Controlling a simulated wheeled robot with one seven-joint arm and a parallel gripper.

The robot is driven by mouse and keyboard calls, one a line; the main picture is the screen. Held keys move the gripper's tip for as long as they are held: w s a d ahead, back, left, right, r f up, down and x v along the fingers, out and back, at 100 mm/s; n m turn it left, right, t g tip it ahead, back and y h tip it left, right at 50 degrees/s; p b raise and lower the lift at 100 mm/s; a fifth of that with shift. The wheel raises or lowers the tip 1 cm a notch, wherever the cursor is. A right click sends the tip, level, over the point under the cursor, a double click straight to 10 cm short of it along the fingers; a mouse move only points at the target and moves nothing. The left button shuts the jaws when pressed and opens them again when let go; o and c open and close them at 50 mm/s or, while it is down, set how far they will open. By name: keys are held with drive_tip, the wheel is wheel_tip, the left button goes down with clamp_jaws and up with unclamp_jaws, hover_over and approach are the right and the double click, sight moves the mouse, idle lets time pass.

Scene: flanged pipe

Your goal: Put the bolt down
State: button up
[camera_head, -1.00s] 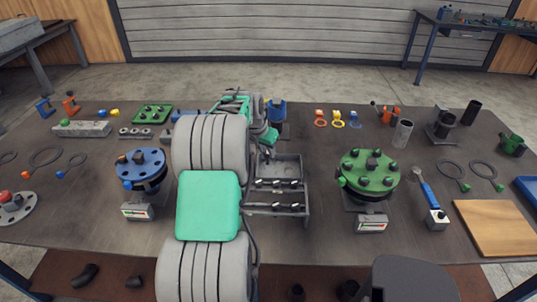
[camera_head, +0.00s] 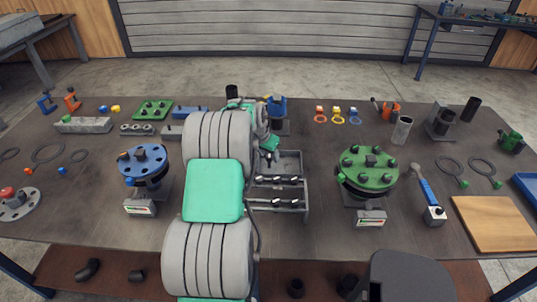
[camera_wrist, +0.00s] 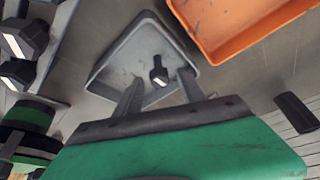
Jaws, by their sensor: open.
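In the wrist view a dark bolt (camera_wrist: 158,76) lies inside a shallow grey tray (camera_wrist: 112,62). My gripper (camera_wrist: 160,92) is open, with its two dark fingers apart on either side of the bolt and no visible contact. In the head view my gripper (camera_head: 268,153) is over the back part of the grey bolt rack (camera_head: 304,190), partly hidden by my arm. Several dark bolts (camera_head: 279,180) lie in the rack's front rows. The bolt between my fingers cannot be made out in the head view.
The green flange (camera_head: 367,170) with bolts stands right of the rack, and the blue flange (camera_head: 143,160) left. A blue holder (camera_head: 277,108) stands behind. Bare table lies between rack and green flange.

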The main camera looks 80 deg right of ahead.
drive_tip(key=shift+r, duration=0.1)
drive_tip(key=shift+r, duration=0.25)
drive_tip(key=b+v, duration=0.2)
drive_tip(key=v, duration=1)
drive_tip(key=w+a+r+n+t, duration=0.2)
drive_tip(key=w+a+n, duration=0.3)
drive_tip(key=w+a, duration=0.7)
drive_tip(key=w+a+r+n+t, duration=0.2)
drive_tip(key=w+a+n, duration=0.3)
drive_tip(key=w+a, duration=0.75)
drive_tip(key=s+a+f+n+y, duration=0.1)
drive_tip(key=a+n, duration=0.3)
drive_tip(key=a, duration=0.7)
drive_tip(key=s+a+f+n+y, duration=0.1)
drive_tip(key=a+n, duration=0.3)
drive_tip(key=a, duration=0.7)
drive_tip(key=s+a+f+n+t+y, duration=0.1)
drive_tip(key=s+a+n+y, duration=0.1)
drive_tip(key=a, duration=0.9)
drive_tip(key=shift+s+f+n, duration=0.2)
drive_tip(key=shift+s+n, duration=0.6)
drive_tip(key=shift+n, duration=0.1)
